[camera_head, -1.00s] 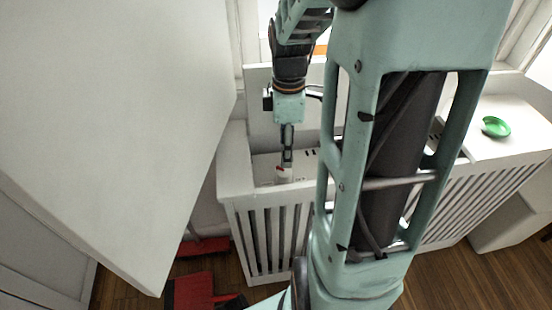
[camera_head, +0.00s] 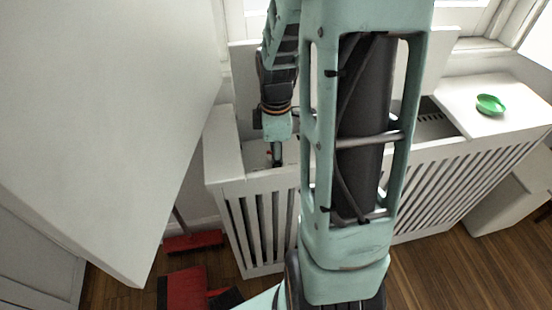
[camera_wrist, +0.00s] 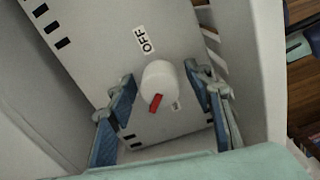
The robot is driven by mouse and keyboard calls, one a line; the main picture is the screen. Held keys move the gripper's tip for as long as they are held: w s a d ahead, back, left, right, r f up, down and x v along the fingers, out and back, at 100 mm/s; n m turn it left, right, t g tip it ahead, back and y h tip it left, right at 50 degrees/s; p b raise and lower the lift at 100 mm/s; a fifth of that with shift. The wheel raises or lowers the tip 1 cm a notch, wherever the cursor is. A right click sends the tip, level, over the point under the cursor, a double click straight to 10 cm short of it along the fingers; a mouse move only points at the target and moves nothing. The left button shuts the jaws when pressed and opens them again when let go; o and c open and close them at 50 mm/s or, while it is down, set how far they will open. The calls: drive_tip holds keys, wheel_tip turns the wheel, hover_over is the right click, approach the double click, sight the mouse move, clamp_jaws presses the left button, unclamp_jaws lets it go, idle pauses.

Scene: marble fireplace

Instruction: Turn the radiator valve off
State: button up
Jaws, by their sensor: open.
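The radiator valve is a round white knob (camera_wrist: 160,78) with a red pointer (camera_wrist: 155,103), seen in the wrist view on a pale slotted panel (camera_wrist: 85,25). A black-on-white OFF label (camera_wrist: 144,40) lies above the knob. The red pointer faces down, away from OFF. Another label is partly hidden below the knob. My gripper (camera_wrist: 160,88) is open, with one blue-padded finger on each side of the knob; I cannot tell if either touches it. In the head view my gripper (camera_head: 277,157) reaches down into the open top of the white radiator cover (camera_head: 222,150).
A raised white lid stands behind the opening. A large white panel (camera_head: 110,110) is close on the left. A green dish (camera_head: 490,105) sits on the cover's right top. A red dustpan (camera_head: 185,290) and a red broom (camera_head: 193,241) are on the wooden floor.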

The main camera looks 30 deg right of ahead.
drive_tip(key=shift+c, duration=0.3)
drive_tip(key=c, duration=1.1)
